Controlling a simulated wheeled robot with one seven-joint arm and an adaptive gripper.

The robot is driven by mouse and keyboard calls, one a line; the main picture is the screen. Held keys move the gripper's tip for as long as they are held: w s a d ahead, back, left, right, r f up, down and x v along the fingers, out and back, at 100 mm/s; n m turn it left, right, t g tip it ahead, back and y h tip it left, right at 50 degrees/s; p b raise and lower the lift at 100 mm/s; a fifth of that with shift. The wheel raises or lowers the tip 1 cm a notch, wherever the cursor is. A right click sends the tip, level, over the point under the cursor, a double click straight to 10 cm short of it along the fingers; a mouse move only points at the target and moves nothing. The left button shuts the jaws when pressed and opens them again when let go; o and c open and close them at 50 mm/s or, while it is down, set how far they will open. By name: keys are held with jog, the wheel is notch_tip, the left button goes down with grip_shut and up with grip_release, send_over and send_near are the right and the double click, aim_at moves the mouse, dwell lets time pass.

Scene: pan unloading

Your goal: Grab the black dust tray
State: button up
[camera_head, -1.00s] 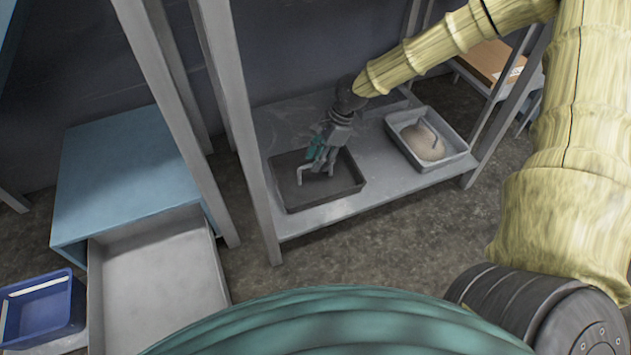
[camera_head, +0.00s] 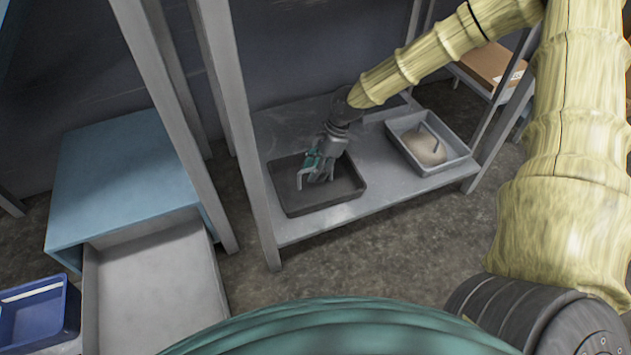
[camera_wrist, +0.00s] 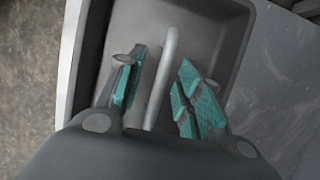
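The black dust tray (camera_head: 335,201) sits on a low grey shelf, left of a lighter tray. It has a raised rim and a thin grey upright handle (camera_head: 301,178). My gripper (camera_head: 316,174) is low over the inside of the tray. In the wrist view my gripper (camera_wrist: 158,88) has its teal-padded fingers apart, with the handle (camera_wrist: 161,80) between them and a gap on each side. The tray's floor (camera_wrist: 203,22) shows behind the fingers. The lower part of the handle is hidden by my gripper in the wrist view.
A lighter grey tray (camera_head: 397,127) holding sandy material stands on the same shelf (camera_head: 352,209) at the right. Shelf posts (camera_head: 238,130) rise close at the left. A blue cabinet (camera_head: 118,180) with an open empty drawer (camera_head: 155,290) and a blue bin (camera_head: 30,322) stand further left.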

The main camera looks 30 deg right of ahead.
jog(key=shift+f, duration=0.2)
dwell(0.6)
grip_shut()
